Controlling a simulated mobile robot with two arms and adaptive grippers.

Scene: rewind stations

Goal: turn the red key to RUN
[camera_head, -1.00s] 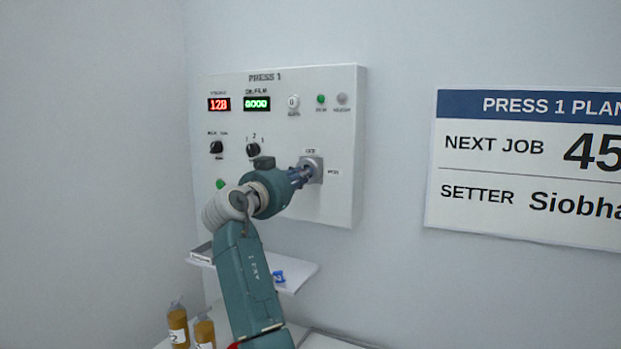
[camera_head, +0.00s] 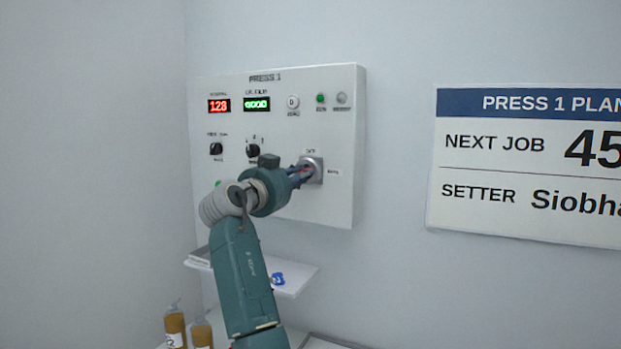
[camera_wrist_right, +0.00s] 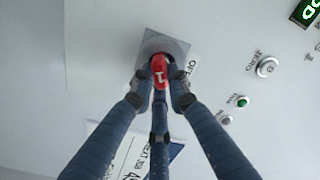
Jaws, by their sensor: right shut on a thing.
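The red key (camera_wrist_right: 159,72) stands in the square grey lock plate (camera_wrist_right: 172,47) in the right wrist view. My right gripper (camera_wrist_right: 161,90) is shut on it, with fingers on both sides of its red head. The label OFF shows beside the plate. In the head view my right gripper (camera_head: 303,174) meets the lock plate (camera_head: 316,166) on the lower right of the PRESS 1 panel (camera_head: 335,110); the fingers hide most of the key there. The label right of the lock is too blurred to read surely. My left gripper is in neither view.
Black selector knobs (camera_head: 216,149) (camera_head: 253,150), a white ZERO button (camera_head: 293,102) and a green lamp (camera_head: 320,99) share the panel. A small shelf (camera_head: 300,276) with a blue item juts out below. Amber bottles (camera_head: 175,328) stand lower left. A plan board (camera_head: 480,160) hangs at the right.

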